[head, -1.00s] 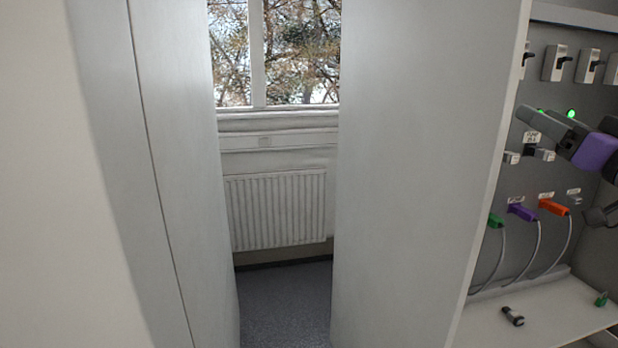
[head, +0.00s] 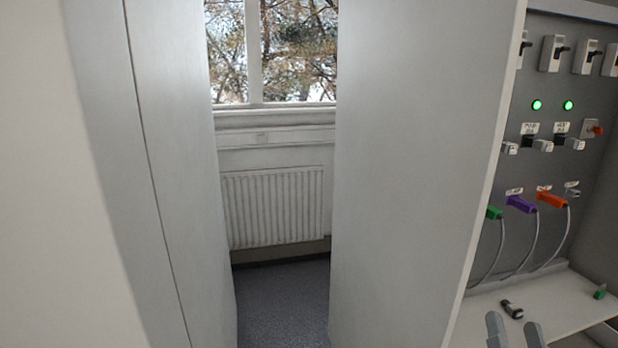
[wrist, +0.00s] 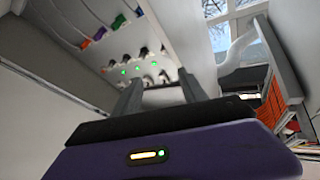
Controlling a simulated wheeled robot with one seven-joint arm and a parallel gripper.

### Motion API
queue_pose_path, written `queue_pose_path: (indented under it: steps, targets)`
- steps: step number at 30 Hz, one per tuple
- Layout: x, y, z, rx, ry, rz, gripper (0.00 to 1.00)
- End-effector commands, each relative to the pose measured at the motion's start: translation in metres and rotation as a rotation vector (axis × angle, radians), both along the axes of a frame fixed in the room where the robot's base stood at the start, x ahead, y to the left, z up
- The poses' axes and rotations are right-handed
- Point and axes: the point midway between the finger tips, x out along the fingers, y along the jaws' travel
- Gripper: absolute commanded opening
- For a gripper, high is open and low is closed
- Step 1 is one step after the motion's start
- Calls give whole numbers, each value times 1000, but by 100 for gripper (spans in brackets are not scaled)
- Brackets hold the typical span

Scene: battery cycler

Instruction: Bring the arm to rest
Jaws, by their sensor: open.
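My gripper (head: 514,332) shows at the bottom right of the head view, where only its two grey fingertips are in the picture. They are apart, with nothing between them. In the wrist view my gripper (wrist: 159,92) has its two fingers spread, also empty. The cycler panel (head: 522,170) stands beyond and above the fingertips, at the right of the head view. It carries green, purple and orange plugs with grey cables. The rest of my arm is out of the head view.
A white shelf (head: 560,318) below the panel holds a small black cylinder (head: 512,309) and a green piece (head: 600,292). A tall pale cabinet side (head: 420,170) stands left of the panel. A narrow floor gap leads to a radiator (head: 275,208).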

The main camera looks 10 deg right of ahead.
Motion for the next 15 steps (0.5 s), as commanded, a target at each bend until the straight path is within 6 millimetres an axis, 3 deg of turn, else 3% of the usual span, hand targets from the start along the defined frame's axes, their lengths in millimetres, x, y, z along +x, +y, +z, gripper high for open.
queue_pose_path:
  steps: [1,3,15]
  targets:
    - [-15,12,-18,-4,33,0,50]
    - [-35,26,-35,-20,68,-1,50]
    - [-152,95,-116,-141,345,95,50]
